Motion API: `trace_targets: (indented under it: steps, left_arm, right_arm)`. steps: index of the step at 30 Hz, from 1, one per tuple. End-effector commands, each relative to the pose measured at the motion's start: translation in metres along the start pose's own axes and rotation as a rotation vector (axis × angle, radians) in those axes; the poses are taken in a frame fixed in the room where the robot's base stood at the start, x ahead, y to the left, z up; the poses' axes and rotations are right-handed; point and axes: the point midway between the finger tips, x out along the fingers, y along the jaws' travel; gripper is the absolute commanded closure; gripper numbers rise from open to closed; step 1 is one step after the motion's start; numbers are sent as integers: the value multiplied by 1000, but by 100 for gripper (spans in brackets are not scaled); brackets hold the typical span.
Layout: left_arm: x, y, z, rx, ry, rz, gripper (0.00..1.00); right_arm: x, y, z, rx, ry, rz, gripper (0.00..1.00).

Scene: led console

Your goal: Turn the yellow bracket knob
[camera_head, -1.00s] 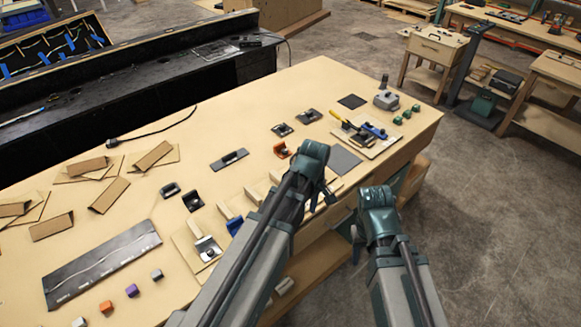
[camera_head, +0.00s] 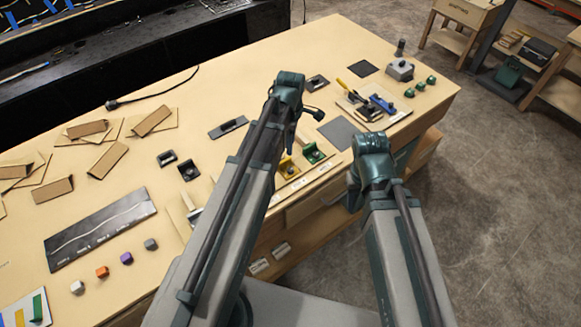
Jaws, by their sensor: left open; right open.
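The yellow bracket (camera_head: 289,168) stands near the table's front edge, with a dark round part in its middle that looks like the knob. It is just right of my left forearm and beside the green bracket (camera_head: 314,153). My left gripper (camera_head: 314,113) is open and empty, beyond the yellow bracket in the picture and apart from it; its wrist hides part of the jaws. My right gripper (camera_head: 352,203) is open, low in front of the table edge and right of the yellow bracket, mostly hidden by its own wrist.
The wooden table (camera_head: 225,80) has a black panel (camera_head: 100,230), coloured cubes, cardboard pieces (camera_head: 108,160) and a dark flat plate (camera_head: 340,133). A board with tools (camera_head: 372,108) and a grey box (camera_head: 399,70) stand at the right. The back middle is clear.

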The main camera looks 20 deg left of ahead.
Motion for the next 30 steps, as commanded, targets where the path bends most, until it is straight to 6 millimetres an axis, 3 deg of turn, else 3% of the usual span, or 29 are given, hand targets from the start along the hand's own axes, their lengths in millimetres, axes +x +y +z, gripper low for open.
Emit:
trace_targets:
  steps: [21, 30]
  left_arm:
    - [104, 0, 0, 1, 0, 0, 56]
    - [125, 0, 0, 1, 0, 0, 56]
  right_arm:
    - [104, -9, -6, -14, 1, 3, 50]
    - [125, -11, -8, -13, 1, 3, 50]
